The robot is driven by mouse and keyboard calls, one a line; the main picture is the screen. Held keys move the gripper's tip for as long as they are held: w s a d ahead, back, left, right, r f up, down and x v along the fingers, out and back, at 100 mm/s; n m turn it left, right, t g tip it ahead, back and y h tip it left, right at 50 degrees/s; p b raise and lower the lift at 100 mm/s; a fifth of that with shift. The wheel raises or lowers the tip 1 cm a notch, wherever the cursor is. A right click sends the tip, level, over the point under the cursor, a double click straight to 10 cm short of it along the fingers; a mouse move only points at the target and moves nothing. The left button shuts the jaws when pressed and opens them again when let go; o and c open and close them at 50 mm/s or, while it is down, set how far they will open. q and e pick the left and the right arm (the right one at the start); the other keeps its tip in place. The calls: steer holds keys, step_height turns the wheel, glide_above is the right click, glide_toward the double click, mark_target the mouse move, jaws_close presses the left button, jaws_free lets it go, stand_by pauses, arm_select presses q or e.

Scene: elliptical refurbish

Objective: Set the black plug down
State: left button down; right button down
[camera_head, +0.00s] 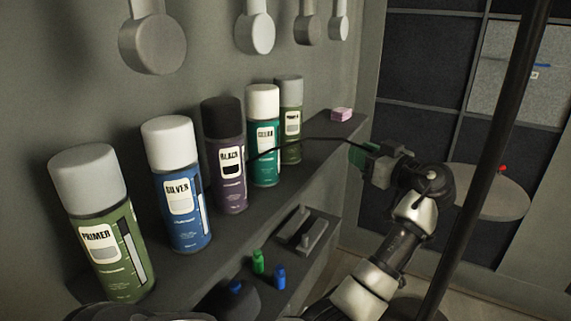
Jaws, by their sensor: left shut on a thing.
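My left gripper (368,161) is shut at the right of the picture, just beyond the right end of the upper shelf. A green piece (357,157) shows at its tips; I cannot tell whether it is part of the gripper. A thin black cable (310,139) runs from the gripper leftward over the shelf to near the black-capped can. The black plug itself is not clearly visible and seems hidden between the fingers. My right gripper is not in view.
Small green (258,262) and blue (280,277) items stand lower. A round table (492,193) is at right.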

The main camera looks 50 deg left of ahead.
arm_select(q)
steer(key=a+p, duration=0.1)
steer(key=a, duration=0.4)
steer(key=w+a+p, duration=0.1)
steer(key=a, duration=0.3)
steer(key=a+p, duration=0.1)
steer(key=a, duration=0.4)
steer(key=shift+w+a+r, duration=0.15)
steer(key=shift+a+r, duration=0.05)
steer(key=shift+a, duration=0.15)
steer(key=a+p, duration=0.1)
steer(key=a, duration=0.2)
steer(key=shift+w+a, duration=0.15)
steer(key=shift+a, duration=0.05)
steer(key=shift+f+p, duration=0.3)
steer(key=shift+p, duration=0.15)
steer(key=shift+d, duration=0.1)
steer(key=shift+f, duration=0.1)
steer(key=shift+f+b, duration=0.15)
steer(key=shift+b, duration=0.25)
steer(key=c, duration=0.9)
jaws_free()
steer(key=shift+o, duration=0.2)
steer(key=shift+r, duration=0.2)
